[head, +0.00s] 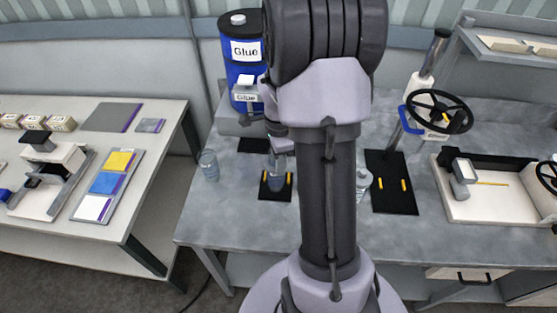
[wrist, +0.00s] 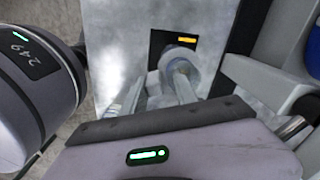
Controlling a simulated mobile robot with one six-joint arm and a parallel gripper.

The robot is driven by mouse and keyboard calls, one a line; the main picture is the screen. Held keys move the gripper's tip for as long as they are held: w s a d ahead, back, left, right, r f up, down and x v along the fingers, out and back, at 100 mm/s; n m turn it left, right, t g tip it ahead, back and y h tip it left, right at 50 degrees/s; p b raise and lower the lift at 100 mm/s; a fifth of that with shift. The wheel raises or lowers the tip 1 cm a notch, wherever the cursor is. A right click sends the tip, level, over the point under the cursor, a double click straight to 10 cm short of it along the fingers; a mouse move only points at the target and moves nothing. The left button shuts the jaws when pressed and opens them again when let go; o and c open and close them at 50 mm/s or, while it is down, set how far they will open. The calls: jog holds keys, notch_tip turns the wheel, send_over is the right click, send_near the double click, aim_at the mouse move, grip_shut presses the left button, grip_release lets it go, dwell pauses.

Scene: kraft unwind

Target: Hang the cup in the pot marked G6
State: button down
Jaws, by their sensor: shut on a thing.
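My gripper (head: 277,155) is shut on a clear cup (head: 277,173). The cup shows over a black mat with yellow marks (head: 266,194); I cannot tell whether it touches the mat. In the wrist view, the cup's pale round end (wrist: 179,58) shows beyond the gripper, with the mat (wrist: 160,46) behind it. A second clear cup (head: 208,165) stands on the grey table to the left, and another clear vessel (head: 362,183) is partly hidden by my arm. No G6 mark is readable, so I cannot tell which thing is that pot.
A blue Glue drum (head: 240,72) stands at the back, with a tap above a dark pad. To the right are another black mat (head: 391,197), a handwheel press (head: 437,112) and a white tray (head: 480,205). A separate table (head: 120,220) stands left, across a gap.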

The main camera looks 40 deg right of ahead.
jog(key=c, duration=0.9)
grip_release()
jog(key=shift+r, duration=0.1)
notch_tip(320, 180, up, 17)
jog(key=p, duration=0.4)
jog(key=shift+r, duration=0.1)
